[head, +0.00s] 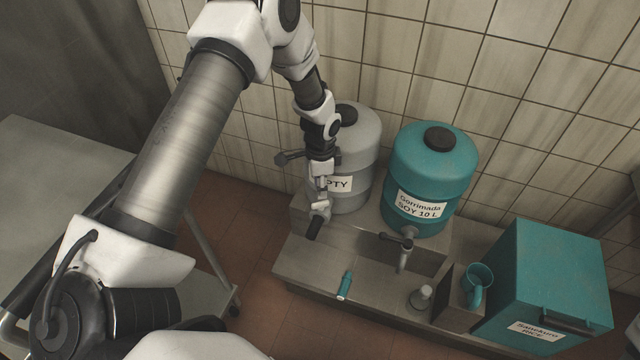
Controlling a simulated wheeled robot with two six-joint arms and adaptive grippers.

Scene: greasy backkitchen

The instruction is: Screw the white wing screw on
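I cannot pick out the white wing screw for certain. A small pale object (424,294) stands on the steel bench (310,266), too small to identify. My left arm comes in from the left and reaches down in front of the grey barrel (366,135), partly hiding its label. My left gripper (317,222) is above the bench's left part, apart from the pale object. The gripper is too small and dark to tell whether it is open or holds anything. My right gripper is not in view.
A teal soy barrel (438,160) with a metal tap (404,243) stands right of the grey one. A small teal item (345,286) lies on the bench. A tiled wall is behind.

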